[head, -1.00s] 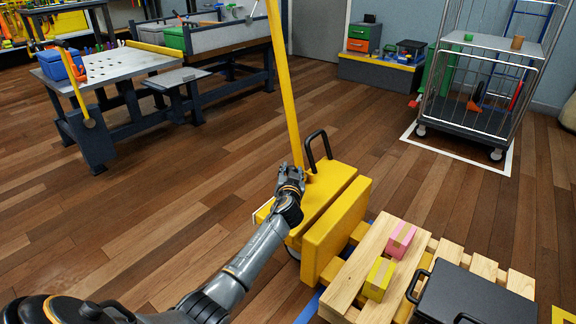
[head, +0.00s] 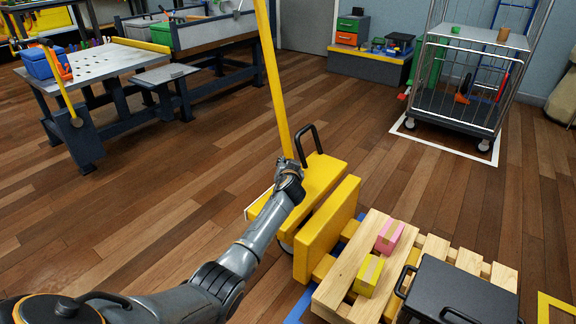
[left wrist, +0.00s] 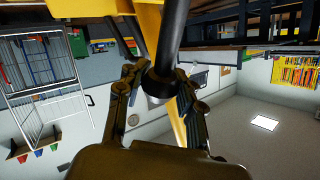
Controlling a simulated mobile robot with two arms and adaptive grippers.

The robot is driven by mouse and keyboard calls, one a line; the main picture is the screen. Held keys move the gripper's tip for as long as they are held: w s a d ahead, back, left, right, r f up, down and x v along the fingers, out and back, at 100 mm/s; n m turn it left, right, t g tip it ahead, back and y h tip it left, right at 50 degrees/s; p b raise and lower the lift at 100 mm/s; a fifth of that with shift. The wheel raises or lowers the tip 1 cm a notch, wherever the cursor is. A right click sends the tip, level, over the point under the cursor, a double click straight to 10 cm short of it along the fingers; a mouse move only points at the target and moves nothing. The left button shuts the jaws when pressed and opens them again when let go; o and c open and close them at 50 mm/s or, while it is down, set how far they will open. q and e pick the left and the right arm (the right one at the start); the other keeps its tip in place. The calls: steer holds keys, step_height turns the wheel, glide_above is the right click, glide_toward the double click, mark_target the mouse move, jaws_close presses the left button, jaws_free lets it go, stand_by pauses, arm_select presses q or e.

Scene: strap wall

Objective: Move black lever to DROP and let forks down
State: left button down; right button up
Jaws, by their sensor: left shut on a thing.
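The yellow pallet jack (head: 323,178) stands at centre in the head view, with its yellow tiller (head: 273,80) rising up and a black loop handle (head: 311,133) on top of the body. My left gripper (head: 289,172) is at the foot of the tiller, on the jack's near side. In the left wrist view, a black lever (left wrist: 174,35) with a grey end runs between the fingers (left wrist: 160,85), which are shut on it. In the head view my gripper hides the lever. No DROP mark can be read. My right gripper is out of view.
A wooden pallet (head: 334,295) in front of the jack carries a pink box (head: 390,236), a yellow box (head: 368,275) and a black case (head: 462,292). A wire cage trolley (head: 465,120) stands back right. A workbench (head: 110,68) is back left. Floor left of the jack is clear.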

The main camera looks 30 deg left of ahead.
arm_select(q)
steer(key=shift+d, duration=0.2)
steer(key=c, duration=0.9)
jaws_free()
steer(key=shift+w, duration=0.1)
steer(key=shift+o, duration=0.2)
steer(key=shift+s, duration=0.25)
steer(key=v, duration=1.1)
steer(key=shift+s+d, duration=0.2)
steer(key=shift+d, duration=0.05)
steer(key=shift+r, duration=0.1)
